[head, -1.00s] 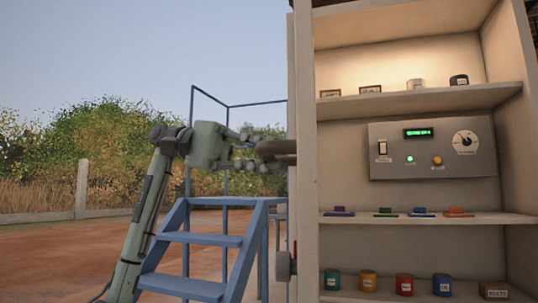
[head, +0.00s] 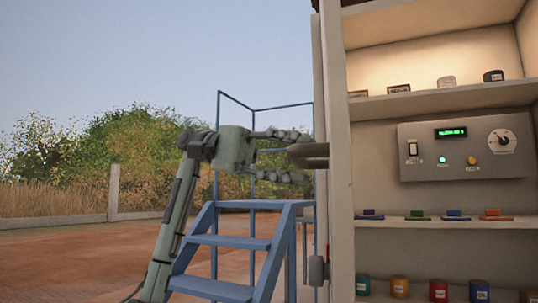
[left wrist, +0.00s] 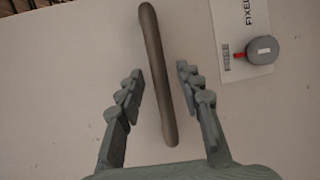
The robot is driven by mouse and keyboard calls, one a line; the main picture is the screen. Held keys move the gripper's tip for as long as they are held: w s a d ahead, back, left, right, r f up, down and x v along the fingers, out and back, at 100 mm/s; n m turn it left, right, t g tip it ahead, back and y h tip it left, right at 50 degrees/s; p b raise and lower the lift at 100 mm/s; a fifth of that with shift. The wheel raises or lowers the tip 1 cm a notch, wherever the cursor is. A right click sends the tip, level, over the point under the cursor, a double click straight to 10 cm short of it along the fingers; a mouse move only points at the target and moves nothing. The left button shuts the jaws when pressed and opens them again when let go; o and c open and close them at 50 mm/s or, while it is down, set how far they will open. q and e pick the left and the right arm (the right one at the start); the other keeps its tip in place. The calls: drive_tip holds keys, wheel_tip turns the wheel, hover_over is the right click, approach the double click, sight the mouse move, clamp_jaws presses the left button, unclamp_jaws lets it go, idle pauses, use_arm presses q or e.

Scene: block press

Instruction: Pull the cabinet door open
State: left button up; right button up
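The cabinet door (head: 322,100) stands open, seen almost edge-on at the left side of the cabinet (head: 341,200) in the head view. Its dark bar handle (head: 306,150) sticks out to the left. In the left wrist view the handle (left wrist: 155,70) runs along the pale door face (left wrist: 60,80). My left gripper (head: 296,157) is open. Its two fingers lie on either side of the handle, with gaps visible between fingers and bar in the left wrist view. My right gripper is not in view.
A grey knob (left wrist: 262,50) beside a label plate (left wrist: 232,30) sits right of the handle in the left wrist view. Blue steps (head: 240,242) with railings stand behind my left arm. The cabinet shelves hold cans, coloured blocks and a control panel (head: 465,147).

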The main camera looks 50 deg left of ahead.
use_arm(q)
drive_tip(key=v, duration=1)
drive_tip(key=shift+a, duration=0.35)
drive_tip(key=shift+s+d, duration=0.1)
